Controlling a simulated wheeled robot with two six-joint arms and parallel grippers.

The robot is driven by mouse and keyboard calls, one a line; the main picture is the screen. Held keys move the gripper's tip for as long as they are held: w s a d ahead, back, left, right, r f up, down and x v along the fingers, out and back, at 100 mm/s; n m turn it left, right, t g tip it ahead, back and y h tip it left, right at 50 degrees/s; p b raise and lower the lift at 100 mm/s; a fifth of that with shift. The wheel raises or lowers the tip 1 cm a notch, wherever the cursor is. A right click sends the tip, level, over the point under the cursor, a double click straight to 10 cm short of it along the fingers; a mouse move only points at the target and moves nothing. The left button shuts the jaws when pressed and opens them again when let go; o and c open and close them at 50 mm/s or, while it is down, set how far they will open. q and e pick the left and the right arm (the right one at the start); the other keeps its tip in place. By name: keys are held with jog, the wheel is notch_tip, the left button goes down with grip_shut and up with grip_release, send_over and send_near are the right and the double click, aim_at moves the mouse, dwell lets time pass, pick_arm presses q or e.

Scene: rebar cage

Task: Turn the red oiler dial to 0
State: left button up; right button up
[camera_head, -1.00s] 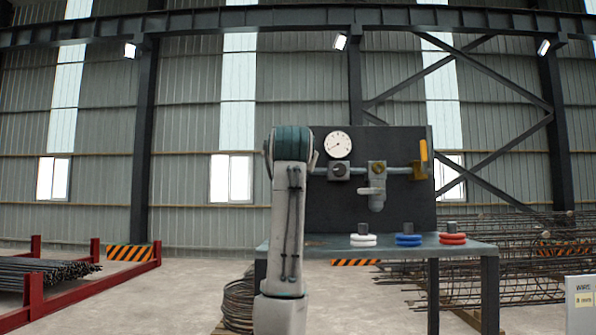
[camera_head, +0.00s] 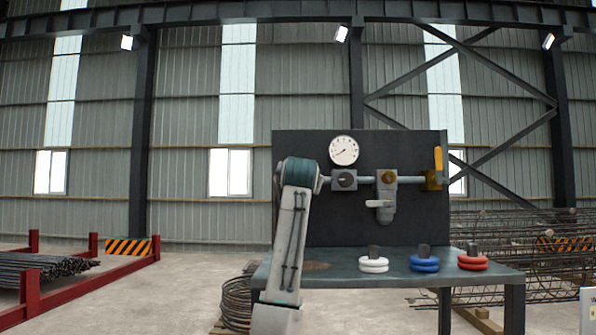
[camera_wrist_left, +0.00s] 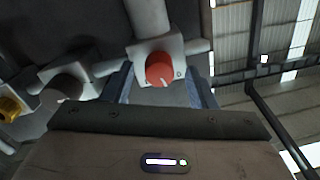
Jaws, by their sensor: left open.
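The red dial (camera_wrist_left: 160,69) is a round red knob with a small pale mark near its lower edge in the left wrist view. It sits on a pale block (camera_wrist_left: 185,47) on a pipe, with a pale cylinder (camera_wrist_left: 148,17) joined to that block. No scale numbers are readable. My left gripper (camera_wrist_left: 162,88) is open, one bluish finger on each side of the dial in the picture. I cannot tell whether the fingers touch it. In the head view the dial and left gripper are not visible; my left arm covers the panel's left part. My right gripper is not in view.
The dark panel (camera_head: 310,215) carries a gauge (camera_head: 344,151), a knobbed block (camera_head: 344,180), a grey bowl unit (camera_head: 386,196) and a yellow valve handle (camera_head: 438,160).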

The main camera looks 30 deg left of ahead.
pick_arm(q)
jog(key=shift+w+a+r, duration=0.15)
jog(key=shift+w+a, duration=0.1)
jog(key=shift+w, duration=0.25)
jog(key=shift+c, duration=0.4)
jog(key=c, duration=0.9)
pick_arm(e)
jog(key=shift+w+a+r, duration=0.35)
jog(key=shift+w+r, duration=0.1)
